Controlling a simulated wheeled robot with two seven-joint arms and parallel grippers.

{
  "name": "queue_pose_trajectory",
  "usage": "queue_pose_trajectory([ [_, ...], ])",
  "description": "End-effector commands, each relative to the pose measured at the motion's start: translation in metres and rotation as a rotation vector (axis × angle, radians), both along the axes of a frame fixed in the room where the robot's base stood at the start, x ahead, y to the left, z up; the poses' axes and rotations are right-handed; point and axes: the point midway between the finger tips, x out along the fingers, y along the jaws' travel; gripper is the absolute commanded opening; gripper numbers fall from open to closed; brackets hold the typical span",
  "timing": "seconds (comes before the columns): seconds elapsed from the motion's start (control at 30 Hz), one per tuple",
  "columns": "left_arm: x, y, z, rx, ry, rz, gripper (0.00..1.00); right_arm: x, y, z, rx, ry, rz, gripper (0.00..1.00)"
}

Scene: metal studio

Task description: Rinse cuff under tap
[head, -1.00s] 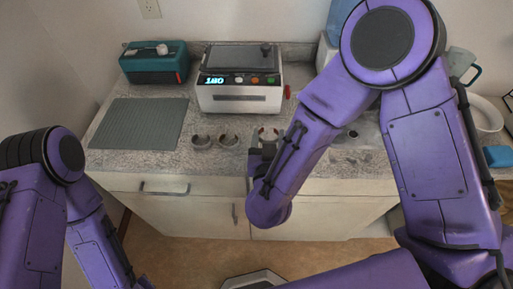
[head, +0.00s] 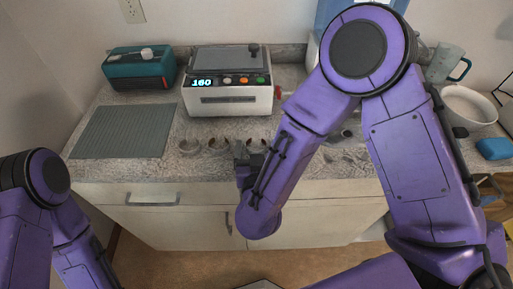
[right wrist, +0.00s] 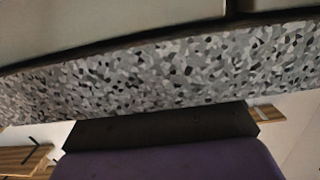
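Three small grey, open-ended cuffs stand in a row near the counter's front edge in the head view: a left one (head: 189,146), a middle one (head: 218,144) and a right one (head: 257,144). My right gripper (head: 245,158) is at the front edge, just in front of the right cuff and partly covering it. Whether its fingers touch the cuff is unclear, and their opening cannot be made out. No tap shows; my right arm covers much of the sink area (head: 346,136). My left gripper is out of view.
A white machine (head: 228,98) with a lit display stands behind the cuffs. A teal box (head: 139,70) and grey ribbed mat (head: 123,131) are to the left. A white bowl (head: 468,106), mug (head: 446,64) and blue sponge (head: 494,148) are at the right. Drawers (head: 150,205) are below.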

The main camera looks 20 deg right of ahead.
Motion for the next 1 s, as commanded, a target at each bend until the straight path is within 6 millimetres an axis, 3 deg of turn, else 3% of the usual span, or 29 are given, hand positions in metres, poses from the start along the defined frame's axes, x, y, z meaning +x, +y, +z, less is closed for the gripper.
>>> queue_pose_trajectory([
  [0.17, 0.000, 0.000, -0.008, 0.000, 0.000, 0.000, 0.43, 0.000, -0.001, -0.003, 0.005, 0.000, -0.002, 0.83],
  [0.4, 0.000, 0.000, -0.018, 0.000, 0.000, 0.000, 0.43, -0.048, 0.023, 0.016, -0.001, -0.004, 0.006, 0.83],
  [0.6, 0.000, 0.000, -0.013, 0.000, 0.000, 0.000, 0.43, -0.086, 0.034, 0.025, -0.001, -0.001, 0.003, 0.83],
  [0.73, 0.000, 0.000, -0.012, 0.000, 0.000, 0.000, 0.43, -0.096, 0.036, 0.026, 0.000, -0.001, 0.000, 0.83],
  [1.0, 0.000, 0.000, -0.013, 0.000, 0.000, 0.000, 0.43, -0.097, 0.036, 0.026, 0.000, 0.000, -0.001, 0.83],
])
